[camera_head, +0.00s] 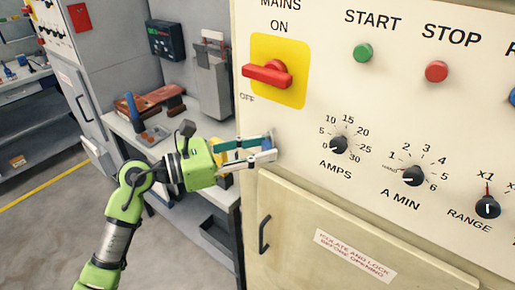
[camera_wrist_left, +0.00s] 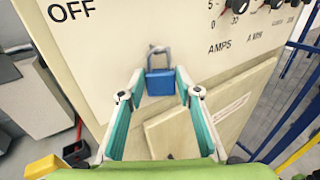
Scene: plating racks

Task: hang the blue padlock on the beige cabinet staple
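The blue padlock (camera_wrist_left: 160,82) is upright between the fingertips of my left gripper (camera_wrist_left: 160,80) in the left wrist view. The gripper looks shut on its body, one fingertip at each side. Its grey shackle points up at the small metal staple (camera_wrist_left: 152,48) on the beige cabinet face (camera_wrist_left: 120,50). I cannot tell whether the shackle is through the staple. In the head view the left gripper (camera_head: 272,148) reaches the cabinet's left edge below OFF, and its fingers mostly cover the padlock. My right gripper is not in view.
Above is the red mains switch (camera_head: 268,74) on a yellow plate. Knobs, including the AMPS dial (camera_head: 338,145), are to the right. A door handle (camera_head: 264,235) sticks out below. A workbench (camera_head: 150,142) with tools is behind on the left.

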